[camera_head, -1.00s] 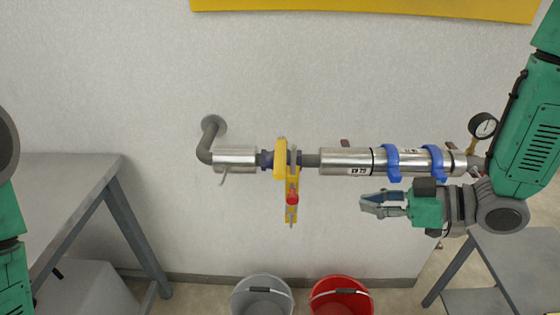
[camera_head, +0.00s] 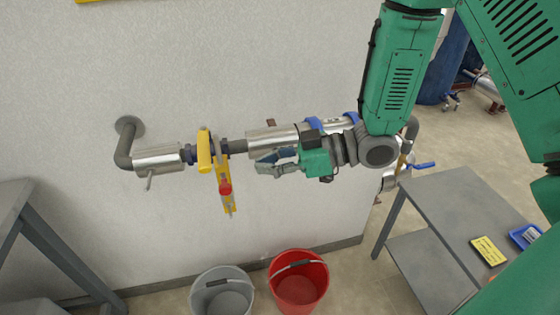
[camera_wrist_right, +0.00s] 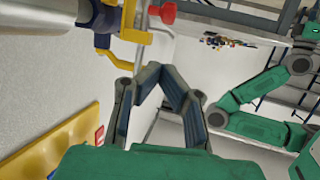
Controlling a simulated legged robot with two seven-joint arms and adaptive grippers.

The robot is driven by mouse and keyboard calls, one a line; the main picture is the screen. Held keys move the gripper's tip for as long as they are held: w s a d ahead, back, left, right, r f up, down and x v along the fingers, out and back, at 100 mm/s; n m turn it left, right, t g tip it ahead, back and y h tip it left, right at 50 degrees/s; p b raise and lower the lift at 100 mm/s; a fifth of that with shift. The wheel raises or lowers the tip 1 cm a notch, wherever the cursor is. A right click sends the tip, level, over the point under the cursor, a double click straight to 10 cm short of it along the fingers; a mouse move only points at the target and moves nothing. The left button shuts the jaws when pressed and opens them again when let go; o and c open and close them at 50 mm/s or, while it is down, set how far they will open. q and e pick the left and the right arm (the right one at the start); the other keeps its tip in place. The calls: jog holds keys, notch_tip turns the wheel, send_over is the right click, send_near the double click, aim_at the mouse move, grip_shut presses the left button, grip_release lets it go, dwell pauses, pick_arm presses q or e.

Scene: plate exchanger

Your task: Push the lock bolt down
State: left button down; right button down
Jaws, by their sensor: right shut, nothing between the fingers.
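The lock bolt (camera_head: 225,189), as far as I can tell, is the red-headed pin on the yellow valve handle (camera_head: 204,152). The handle hangs at the pipe left of centre in the head view. The red head also shows at the top of the right wrist view (camera_wrist_right: 168,13), with a metal bar beside it. My right gripper (camera_head: 260,163) is shut and empty. Its fingertips point left, in front of the pipe and to the right of the red head, with a gap between. In the right wrist view the fingertips (camera_wrist_right: 162,72) meet below the red head. My left gripper is out of view.
The metal pipe (camera_head: 160,160) runs along the wall, with blue clamps behind my right arm. A grey bucket (camera_head: 222,290) and a red bucket (camera_head: 299,281) stand on the floor below. A grey table (camera_head: 450,210) is at the right, another (camera_head: 15,200) at the left.

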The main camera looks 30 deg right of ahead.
aim_at(225, 184)
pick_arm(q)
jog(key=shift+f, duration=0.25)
pick_arm(e)
jog(key=shift+w+a+f, duration=0.5)
jog(key=shift+a+f, duration=0.3)
jog(key=shift+w+a+f, duration=0.5)
jog(key=shift+a+f, duration=0.25)
jog(key=shift+a, duration=0.05)
jog(key=shift+w+a+f, duration=0.5)
jog(key=shift+a+f, duration=0.3)
